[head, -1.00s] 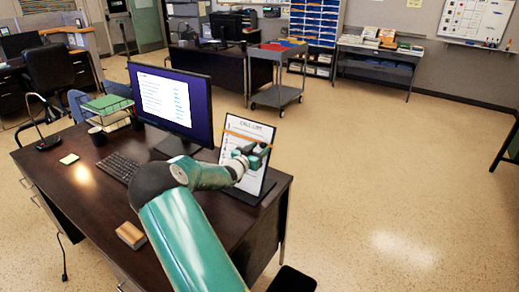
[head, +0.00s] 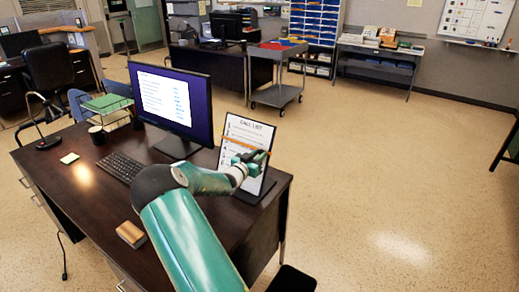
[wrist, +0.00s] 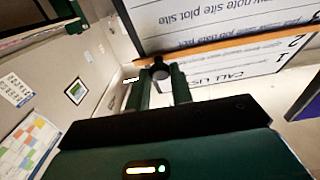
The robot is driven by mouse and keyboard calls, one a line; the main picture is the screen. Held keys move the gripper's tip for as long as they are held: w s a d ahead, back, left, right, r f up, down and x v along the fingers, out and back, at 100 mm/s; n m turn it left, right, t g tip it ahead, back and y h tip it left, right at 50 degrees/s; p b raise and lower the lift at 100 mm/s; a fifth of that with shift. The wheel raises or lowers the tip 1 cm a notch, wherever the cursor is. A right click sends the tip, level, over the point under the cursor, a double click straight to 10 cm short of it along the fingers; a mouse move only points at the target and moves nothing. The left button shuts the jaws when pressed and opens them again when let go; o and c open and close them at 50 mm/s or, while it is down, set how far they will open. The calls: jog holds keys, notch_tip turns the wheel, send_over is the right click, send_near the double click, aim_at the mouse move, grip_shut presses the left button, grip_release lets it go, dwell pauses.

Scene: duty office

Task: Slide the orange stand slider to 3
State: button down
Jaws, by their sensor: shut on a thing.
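The call-list stand (head: 247,132) is a white printed sheet on a dark easel at the desk's right end. The orange slider (head: 250,146) is a thin bar across its face. In the wrist view the orange slider (wrist: 225,44) runs across the sheet, which appears upside down, just beside the line marked 2; the line beyond it is partly out of frame. My gripper (head: 246,159) is at the stand's face. In the wrist view my gripper (wrist: 160,84) has its fingers on either side of the slider's dark knob (wrist: 160,69), shut on it.
A monitor (head: 172,105) stands left of the stand, close to my arm. A keyboard (head: 120,168), a wooden block (head: 130,234) and a sticky note (head: 69,158) lie on the desk (head: 88,215).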

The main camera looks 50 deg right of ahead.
jog(key=f, duration=0.1)
jog(key=a+f, duration=0.1)
jog(key=f, duration=0.1)
jog(key=shift+a+f, duration=0.2)
jog(key=shift+f, duration=0.05)
jog(key=c, duration=1.2)
grip_release()
jog(key=shift+c, duration=0.2)
jog(key=shift+a, duration=0.1)
jog(key=s+a, duration=0.1)
jog(key=a, duration=1.2)
jog(key=shift+s+a, duration=0.2)
jog(key=shift+a, duration=0.1)
